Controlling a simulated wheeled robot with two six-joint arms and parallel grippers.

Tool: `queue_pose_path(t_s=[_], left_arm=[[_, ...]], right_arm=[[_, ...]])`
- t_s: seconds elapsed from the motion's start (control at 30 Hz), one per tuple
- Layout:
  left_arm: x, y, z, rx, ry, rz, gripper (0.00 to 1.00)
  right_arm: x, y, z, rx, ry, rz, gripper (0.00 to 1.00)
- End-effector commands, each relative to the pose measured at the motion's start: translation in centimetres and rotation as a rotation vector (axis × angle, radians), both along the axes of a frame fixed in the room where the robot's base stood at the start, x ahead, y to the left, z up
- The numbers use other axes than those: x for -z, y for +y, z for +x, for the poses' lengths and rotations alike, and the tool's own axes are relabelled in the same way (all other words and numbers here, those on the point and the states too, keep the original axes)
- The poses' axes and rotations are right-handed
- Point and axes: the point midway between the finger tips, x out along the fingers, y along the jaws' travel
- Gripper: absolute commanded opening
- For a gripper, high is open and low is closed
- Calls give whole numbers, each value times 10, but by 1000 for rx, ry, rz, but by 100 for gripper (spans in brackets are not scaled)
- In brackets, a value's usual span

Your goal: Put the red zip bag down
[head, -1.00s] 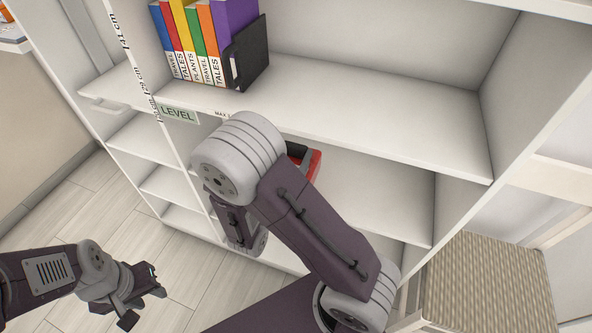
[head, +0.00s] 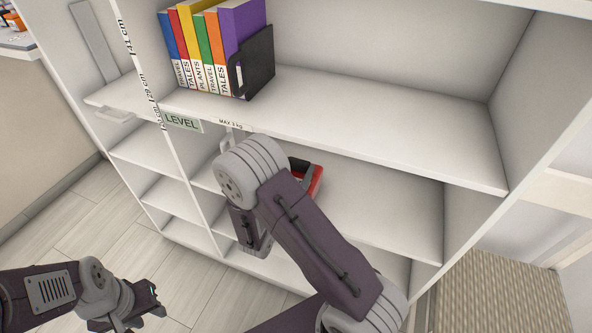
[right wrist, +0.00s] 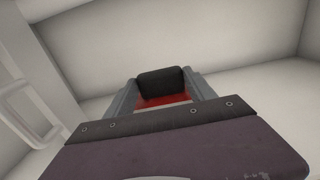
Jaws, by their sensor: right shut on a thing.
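The red zip bag (head: 317,181) shows as a small red piece in the head view, mostly hidden behind my right arm, at the middle shelf level. In the right wrist view, a red strip of the bag (right wrist: 166,99) lies between the fingers of my right gripper (right wrist: 163,88), below a black block. My right gripper is shut on the bag. I cannot tell whether the bag touches the shelf. My left gripper (head: 140,309) is empty and looks open, low at the left over the floor.
The middle shelf (head: 385,205) is bare to the right of the bag. The upper shelf (head: 380,120) holds several coloured books (head: 205,50) and a black holder (head: 257,62) at its left. A green LEVEL label (head: 183,122) is on its edge. A woven-topped piece (head: 495,290) stands right.

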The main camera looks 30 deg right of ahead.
Motion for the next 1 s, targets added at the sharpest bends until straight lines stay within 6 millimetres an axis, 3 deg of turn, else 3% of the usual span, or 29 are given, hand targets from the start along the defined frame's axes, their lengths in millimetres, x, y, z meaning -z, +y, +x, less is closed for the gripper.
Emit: queue_pose_path(t_s=[0.07,0.1,0.13,0.5,1.0], left_arm=[[3,0,0,0,0,0,36],[2,0,0,0,0,0,36],[2,0,0,0,0,0,36],[-3,0,0,0,0,0,36],[-20,0,0,0,0,0,36]], right_arm=[[3,0,0,0,-1,-2,0],[2,0,0,0,0,0,74],[2,0,0,0,0,0,83],[-4,0,0,0,0,0,85],[-2,80,-66,-6,2,-1,85]])
